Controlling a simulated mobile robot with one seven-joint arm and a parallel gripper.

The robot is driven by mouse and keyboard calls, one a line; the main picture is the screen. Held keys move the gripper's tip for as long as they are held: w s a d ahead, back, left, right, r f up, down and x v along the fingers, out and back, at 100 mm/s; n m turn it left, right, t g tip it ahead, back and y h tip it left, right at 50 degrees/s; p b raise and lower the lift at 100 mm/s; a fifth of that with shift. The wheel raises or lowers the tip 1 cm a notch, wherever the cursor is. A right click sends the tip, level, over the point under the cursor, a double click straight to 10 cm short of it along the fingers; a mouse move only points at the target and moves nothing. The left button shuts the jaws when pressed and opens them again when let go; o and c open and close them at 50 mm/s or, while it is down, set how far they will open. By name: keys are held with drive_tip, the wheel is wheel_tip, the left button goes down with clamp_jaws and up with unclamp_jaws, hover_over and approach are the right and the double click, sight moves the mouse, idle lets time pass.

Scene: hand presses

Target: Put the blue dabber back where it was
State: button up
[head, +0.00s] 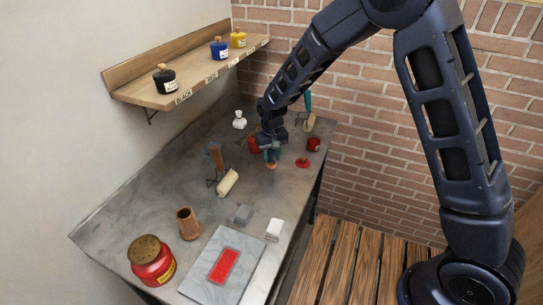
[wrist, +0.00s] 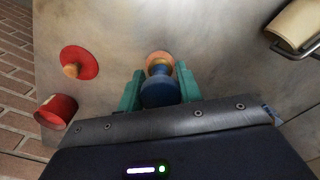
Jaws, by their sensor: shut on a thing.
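The blue dabber (wrist: 158,93) is between the teal fingers of my gripper (wrist: 160,88) in the wrist view. In the head view my gripper (head: 270,154) is low over the far right part of the grey counter (head: 150,215), shut on the dabber, which is mostly hidden there. Whether the dabber touches the counter is unclear.
A red disc with a knob (head: 302,162) and a red can (head: 313,144) stand close on the right. A red object (head: 253,145) is left of my gripper. Rollers (head: 228,183) and a white jar (head: 239,120) are nearby. A shelf (head: 150,98) holds ink jars.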

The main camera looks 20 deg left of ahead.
drive_tip(key=shift+f, duration=0.15)
drive_tip(key=o, duration=1)
wheel_tip(320, 180, up, 12)
drive_tip(key=shift+r, duration=0.2)
